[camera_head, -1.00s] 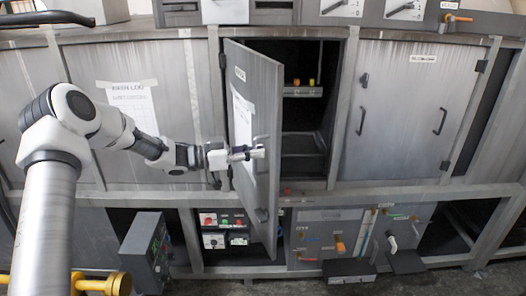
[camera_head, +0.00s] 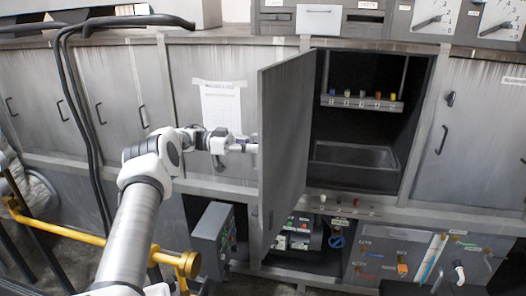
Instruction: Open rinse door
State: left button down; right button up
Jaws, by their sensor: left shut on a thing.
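The rinse door (camera_head: 285,140) stands swung wide open on the left side of its cabinet opening, and its inner face shows. My left arm comes in from the lower left. Its gripper (camera_head: 251,147) meets the door's free left edge and is shut on the door's handle, which the door panel hides together with the fingertips. The open compartment (camera_head: 400,125) is dark inside, with a shelf of several small coloured knobs (camera_head: 362,102) and a metal basin (camera_head: 352,158) below. My right gripper is not in view.
A closed door with a handle (camera_head: 443,140) is to the right. A grey control box (camera_head: 213,237) stands low, below my left arm. A yellow rail (camera_head: 100,243) and black hoses (camera_head: 72,110) are at the left. Valves and panels (camera_head: 400,258) sit below the opening.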

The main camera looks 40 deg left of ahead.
pick_arm(q)
jog(key=shift+a, duration=0.2)
jog(key=c, duration=1.2)
grip_release()
jog(key=shift+r, duration=0.1)
notch_tip(320, 180, up, 10)
jog(key=shift+d, duration=0.1)
